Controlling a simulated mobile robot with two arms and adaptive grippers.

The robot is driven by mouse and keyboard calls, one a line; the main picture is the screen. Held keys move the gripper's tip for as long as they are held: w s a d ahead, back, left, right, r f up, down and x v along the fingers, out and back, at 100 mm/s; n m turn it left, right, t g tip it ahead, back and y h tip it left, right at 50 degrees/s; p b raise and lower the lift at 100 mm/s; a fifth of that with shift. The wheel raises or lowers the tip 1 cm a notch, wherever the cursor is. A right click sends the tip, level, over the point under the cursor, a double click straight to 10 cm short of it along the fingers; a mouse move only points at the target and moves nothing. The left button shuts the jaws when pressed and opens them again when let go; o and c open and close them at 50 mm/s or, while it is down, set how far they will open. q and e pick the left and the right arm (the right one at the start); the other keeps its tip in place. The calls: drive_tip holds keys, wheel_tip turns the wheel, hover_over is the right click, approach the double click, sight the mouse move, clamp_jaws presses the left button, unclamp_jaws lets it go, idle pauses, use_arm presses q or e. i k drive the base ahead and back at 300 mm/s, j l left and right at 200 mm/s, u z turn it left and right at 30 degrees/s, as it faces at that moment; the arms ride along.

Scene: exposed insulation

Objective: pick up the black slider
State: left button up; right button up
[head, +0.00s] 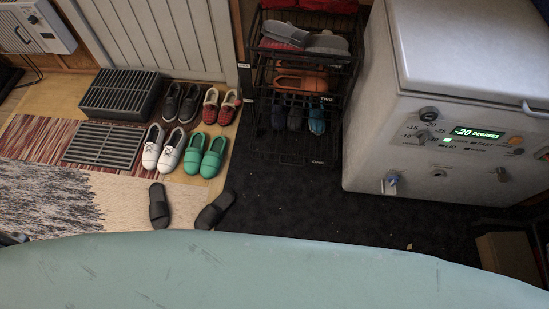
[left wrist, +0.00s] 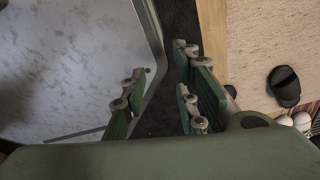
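Two black sliders lie apart on the floor in the head view, the left one (head: 159,205) on the pale rug and the right one (head: 214,209) by the dark mat's edge. One black slider (left wrist: 284,85) shows at the right of the left wrist view, on the beige floor covering; I cannot tell which of the two. My left gripper (left wrist: 160,103) has its green fingers spread with nothing between them. It is to the left of that slider in the picture and apart from it. My right gripper is in neither view.
White shoes (head: 166,149) and green shoes (head: 204,155) stand behind the sliders, with more pairs beyond. A black shoe rack (head: 300,150) and a white freezer (head: 440,120) stand to the right. The dark mat (head: 300,205) between is mostly clear.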

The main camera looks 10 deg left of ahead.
sight(207, 218)
drive_tip(key=k+u, duration=0.35)
drive_tip(key=u, duration=0.15)
drive_tip(key=k+j+u, duration=0.15)
drive_tip(key=k+u, duration=0.3)
drive_tip(key=i, duration=0.1)
